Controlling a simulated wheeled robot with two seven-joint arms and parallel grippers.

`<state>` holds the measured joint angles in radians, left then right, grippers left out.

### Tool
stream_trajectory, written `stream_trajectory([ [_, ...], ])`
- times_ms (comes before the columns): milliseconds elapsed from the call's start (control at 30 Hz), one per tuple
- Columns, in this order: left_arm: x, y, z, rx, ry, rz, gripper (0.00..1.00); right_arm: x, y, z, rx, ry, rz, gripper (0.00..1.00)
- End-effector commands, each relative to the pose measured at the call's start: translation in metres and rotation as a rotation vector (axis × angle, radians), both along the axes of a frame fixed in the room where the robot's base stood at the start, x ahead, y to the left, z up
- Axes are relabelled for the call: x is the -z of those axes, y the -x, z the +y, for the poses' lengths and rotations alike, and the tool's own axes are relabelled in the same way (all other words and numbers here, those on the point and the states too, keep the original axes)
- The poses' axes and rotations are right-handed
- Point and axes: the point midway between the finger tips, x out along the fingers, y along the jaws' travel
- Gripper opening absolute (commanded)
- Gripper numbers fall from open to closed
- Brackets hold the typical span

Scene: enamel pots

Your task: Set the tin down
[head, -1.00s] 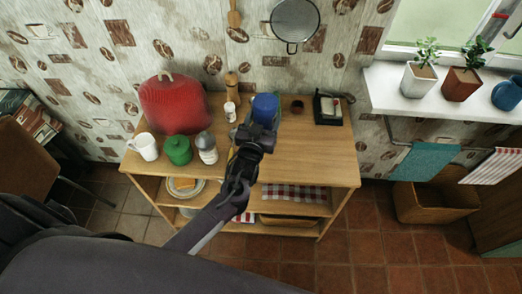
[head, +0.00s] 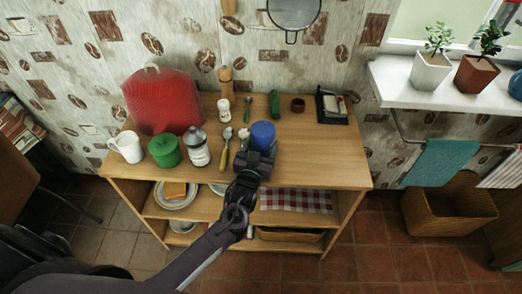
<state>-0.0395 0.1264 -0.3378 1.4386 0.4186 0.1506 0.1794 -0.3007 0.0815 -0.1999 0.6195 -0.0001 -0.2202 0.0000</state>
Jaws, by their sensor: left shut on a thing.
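A blue tin (head: 263,134) is held upright in my left gripper (head: 259,156), over the right-middle part of the wooden counter. The gripper is shut on it from the near side and hides its lower part. I cannot tell whether the base of the tin touches the counter (head: 318,160). My right gripper is not in view.
Left of the tin are a wooden-handled spoon (head: 224,155), a bottle (head: 196,150), a green pot (head: 164,150) and a white mug (head: 127,147). A dark tray (head: 334,106), brown cup (head: 297,105) and green object (head: 274,104) stand behind. The counter's right front is clear.

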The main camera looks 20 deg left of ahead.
Motion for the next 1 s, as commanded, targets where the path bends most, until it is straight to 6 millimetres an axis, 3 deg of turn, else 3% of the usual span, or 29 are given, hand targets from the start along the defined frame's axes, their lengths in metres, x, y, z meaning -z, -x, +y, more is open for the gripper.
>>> stream_trajectory([
  [300, 0.002, 0.0, 0.0, 0.0, 0.001, -0.001, 0.37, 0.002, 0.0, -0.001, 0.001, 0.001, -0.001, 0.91],
  [333, 0.002, 0.0, 0.0, 0.0, 0.0, 0.001, 0.68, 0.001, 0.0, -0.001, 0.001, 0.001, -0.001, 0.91],
  [500, 0.002, 0.0, 0.0, 0.0, 0.0, 0.001, 0.87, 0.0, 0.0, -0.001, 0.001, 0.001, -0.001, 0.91],
  [833, -0.005, 0.0, 0.0, 0.0, 0.0, 0.0, 0.87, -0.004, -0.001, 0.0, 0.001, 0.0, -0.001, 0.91],
  [1000, 0.0, 0.027, -0.002, 0.0, 0.001, 0.004, 0.87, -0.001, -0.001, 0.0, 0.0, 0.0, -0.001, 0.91],
])
